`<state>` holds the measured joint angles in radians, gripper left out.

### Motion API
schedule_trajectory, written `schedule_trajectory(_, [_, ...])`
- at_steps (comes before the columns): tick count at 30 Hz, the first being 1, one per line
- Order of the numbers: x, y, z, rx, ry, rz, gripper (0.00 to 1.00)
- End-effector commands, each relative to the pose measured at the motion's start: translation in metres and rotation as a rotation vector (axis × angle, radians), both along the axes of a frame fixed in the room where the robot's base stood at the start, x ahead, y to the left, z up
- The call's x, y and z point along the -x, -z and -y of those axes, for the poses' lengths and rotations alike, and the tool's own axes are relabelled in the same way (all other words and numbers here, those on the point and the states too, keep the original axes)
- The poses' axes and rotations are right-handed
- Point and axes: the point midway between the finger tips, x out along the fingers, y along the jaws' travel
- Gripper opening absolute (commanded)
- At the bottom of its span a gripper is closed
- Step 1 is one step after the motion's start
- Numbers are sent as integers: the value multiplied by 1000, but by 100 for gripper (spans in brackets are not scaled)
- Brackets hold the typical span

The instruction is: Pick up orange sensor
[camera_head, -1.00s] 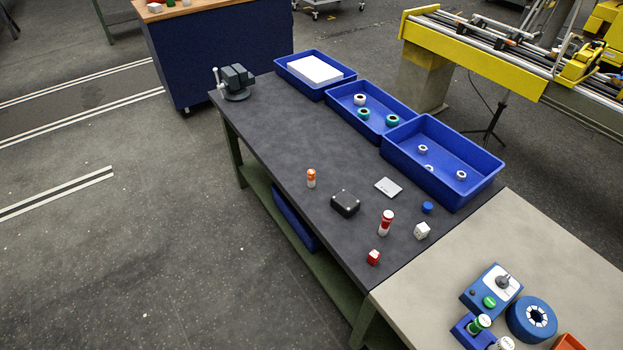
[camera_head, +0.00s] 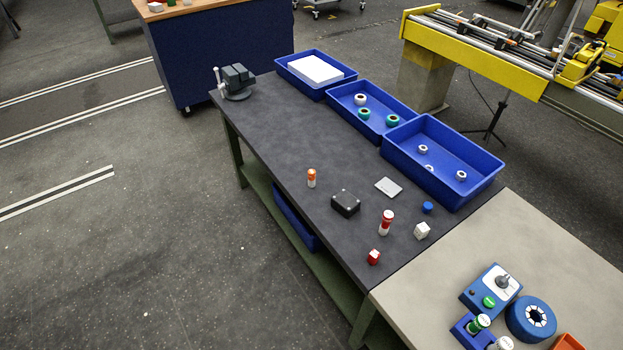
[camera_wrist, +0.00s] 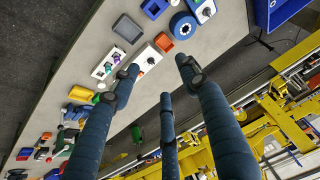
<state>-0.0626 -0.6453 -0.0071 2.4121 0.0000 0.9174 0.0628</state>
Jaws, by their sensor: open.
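The orange sensor (camera_head: 311,178) is a small upright cylinder with an orange and white body. In the head view it stands on the dark grey tabletop (camera_head: 290,140), near the left long edge, left of a black box (camera_head: 345,203). My gripper (camera_wrist: 160,78) shows only in the wrist view. Its three dark blue fingers are spread apart with nothing between them. It hangs over a different light-topped bench area, and the orange sensor cannot be made out in that view.
Blue bins line the far edge. A vise (camera_head: 237,83) sits at the back; the tabletop between is clear.

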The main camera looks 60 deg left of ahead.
Motion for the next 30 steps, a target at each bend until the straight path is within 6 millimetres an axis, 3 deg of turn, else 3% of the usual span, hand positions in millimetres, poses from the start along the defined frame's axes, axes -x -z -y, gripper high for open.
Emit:
schedule_trajectory(6, [-46,-28,-32,-28,-10,-35,45])
schedule_trajectory(15, [-108,-55,-86,-58,-19,-85,45])
schedule_trajectory(23, [-159,-66,-145,-79,-22,-131,45])
schedule_trajectory(30, [-200,-69,-209,-92,-27,-171,45])
